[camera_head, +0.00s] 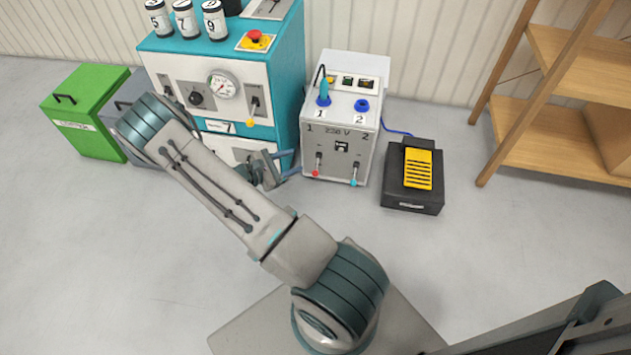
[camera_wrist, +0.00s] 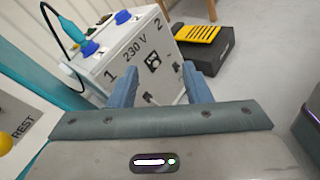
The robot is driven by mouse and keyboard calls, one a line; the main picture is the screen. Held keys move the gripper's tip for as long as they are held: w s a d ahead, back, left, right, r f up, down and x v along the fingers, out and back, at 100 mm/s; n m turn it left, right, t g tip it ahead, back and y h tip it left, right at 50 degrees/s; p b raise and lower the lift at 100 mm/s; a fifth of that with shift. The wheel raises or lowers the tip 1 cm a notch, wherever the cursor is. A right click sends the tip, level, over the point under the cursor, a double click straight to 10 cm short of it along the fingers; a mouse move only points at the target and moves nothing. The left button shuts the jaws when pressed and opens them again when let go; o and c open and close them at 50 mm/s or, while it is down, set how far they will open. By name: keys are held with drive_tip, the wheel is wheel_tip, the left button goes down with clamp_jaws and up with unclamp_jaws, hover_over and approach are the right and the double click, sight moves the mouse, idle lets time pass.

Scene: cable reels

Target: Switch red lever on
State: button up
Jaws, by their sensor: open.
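The red lever (camera_head: 316,173) is on the left of the front panel of the white 230 V box (camera_head: 341,152), below the number 1. Its red tip hangs downward. A lever with a teal tip (camera_head: 354,182) hangs the same way below the number 2. My gripper (camera_head: 288,164) is just left of the box, near the red lever's height. In the wrist view my gripper (camera_wrist: 158,84) has its blue-grey fingers apart with nothing visible between them, pointing towards the box front (camera_wrist: 150,60). The red lever is not visible in that view.
A teal cabinet (camera_head: 286,70) with a gauge and a yellow-tipped lever (camera_head: 251,122) stands left of the box. A black block with a yellow pedal (camera_head: 418,168) is on the floor to the right. A green bin (camera_head: 85,110) and wooden shelf (camera_head: 560,95) stand farther out.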

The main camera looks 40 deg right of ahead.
sight(315, 172)
wheel_tip(315, 172, down, 25)
drive_tip(key=d+n+t+h+b, duration=0.1)
drive_tip(key=d+n+t+b, duration=0.2)
drive_tip(key=n+t+b, duration=0.7)
drive_tip(key=shift+n+g, duration=0.5)
drive_tip(key=shift+g, duration=0.1)
drive_tip(key=b+x, duration=0.1)
drive_tip(key=x, duration=0.5)
drive_tip(key=w+b+x, duration=0.1)
drive_tip(key=b+x, duration=0.1)
drive_tip(key=x, duration=0.5)
drive_tip(key=shift+w+d, duration=0.1)
drive_tip(key=shift+c, duration=0.3)
drive_tip(key=shift+d, duration=0.1)
clamp_jaws()
